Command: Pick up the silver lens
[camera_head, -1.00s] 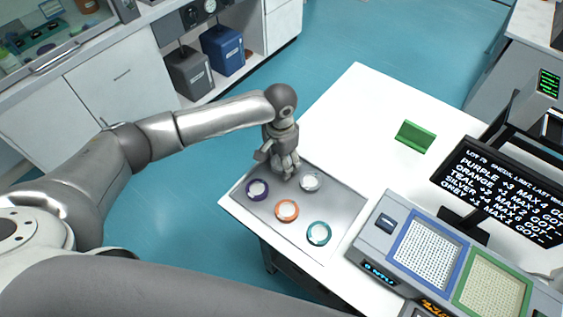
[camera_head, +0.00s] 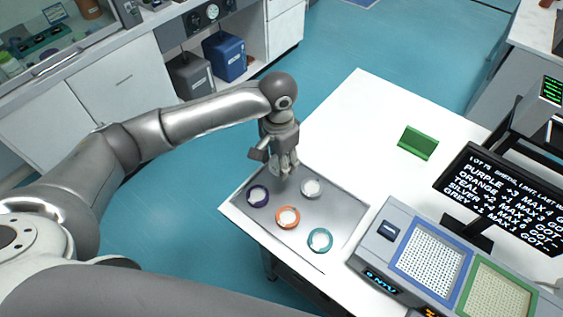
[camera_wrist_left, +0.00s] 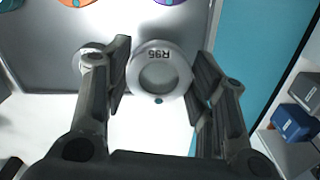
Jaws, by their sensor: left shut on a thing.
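My left gripper (camera_head: 285,170) is at the back edge of the grey tray, between the purple lens (camera_head: 258,195) and a pale lens (camera_head: 311,188). In the left wrist view the gripper (camera_wrist_left: 160,88) is shut on a silver-grey ring lens (camera_wrist_left: 159,52) marked R95, with a finger on each side. The pale lens on the tray (camera_wrist_left: 88,60) is partly hidden behind one finger there. The two pale rings look alike in colour. In the head view the held lens is hidden by the fingers. My right gripper is not in view.
The grey tray (camera_head: 335,215) also holds an orange lens (camera_head: 288,217) and a teal lens (camera_head: 320,240). A green block (camera_head: 418,143) stands on the white table (camera_head: 360,120). A device with blue and green framed panels (camera_head: 430,255) and a monitor (camera_head: 503,195) are at right.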

